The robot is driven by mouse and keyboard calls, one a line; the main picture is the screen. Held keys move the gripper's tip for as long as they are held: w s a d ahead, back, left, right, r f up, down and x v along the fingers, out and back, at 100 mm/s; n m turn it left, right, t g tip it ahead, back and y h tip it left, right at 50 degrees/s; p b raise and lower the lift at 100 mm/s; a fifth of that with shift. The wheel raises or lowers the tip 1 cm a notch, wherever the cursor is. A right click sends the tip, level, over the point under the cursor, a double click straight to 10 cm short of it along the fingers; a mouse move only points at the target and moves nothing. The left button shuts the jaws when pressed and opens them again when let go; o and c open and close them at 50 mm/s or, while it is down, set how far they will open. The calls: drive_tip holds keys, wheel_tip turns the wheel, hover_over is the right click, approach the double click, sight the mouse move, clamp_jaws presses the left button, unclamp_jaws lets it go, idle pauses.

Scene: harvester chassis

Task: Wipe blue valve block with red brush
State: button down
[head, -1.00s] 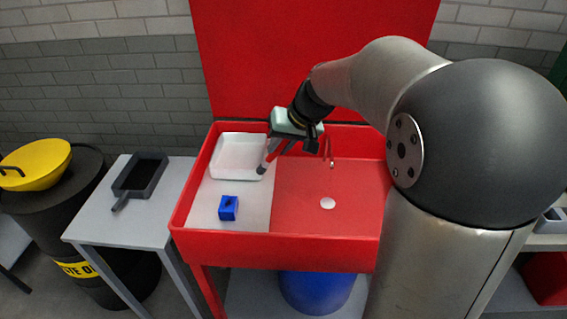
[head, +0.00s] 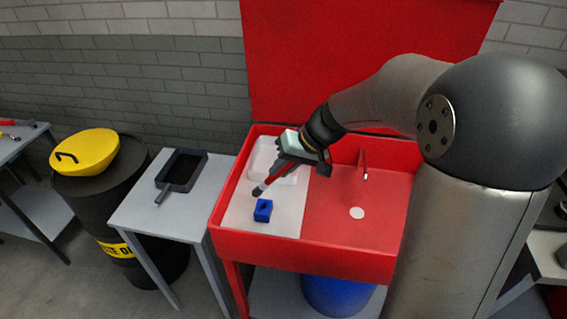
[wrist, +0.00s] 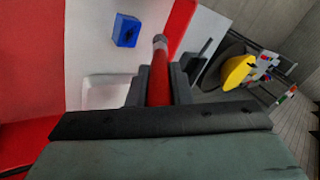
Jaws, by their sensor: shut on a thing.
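The blue valve block (head: 263,210) sits on the white board at the left side of the red sink. It also shows in the wrist view (wrist: 126,31), apart from the brush. My gripper (head: 278,172) is shut on the red brush (head: 268,180), which slants down to the left. The brush's dark tip (head: 257,191) is just above and behind the block in the head view, and I see no contact. In the wrist view the red brush handle (wrist: 159,85) lies between my two fingers, with its grey tip end pointing away.
A white tray (head: 262,152) stands at the back of the white board (head: 287,222). The red sink (head: 330,262) has raised walls and a tap (head: 363,163). A grey side table (head: 215,183) with a dark pan (head: 182,170) stands left, beside a black drum with a yellow lid (head: 88,152).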

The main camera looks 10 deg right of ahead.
drive_tip(key=shift+f, duration=0.5)
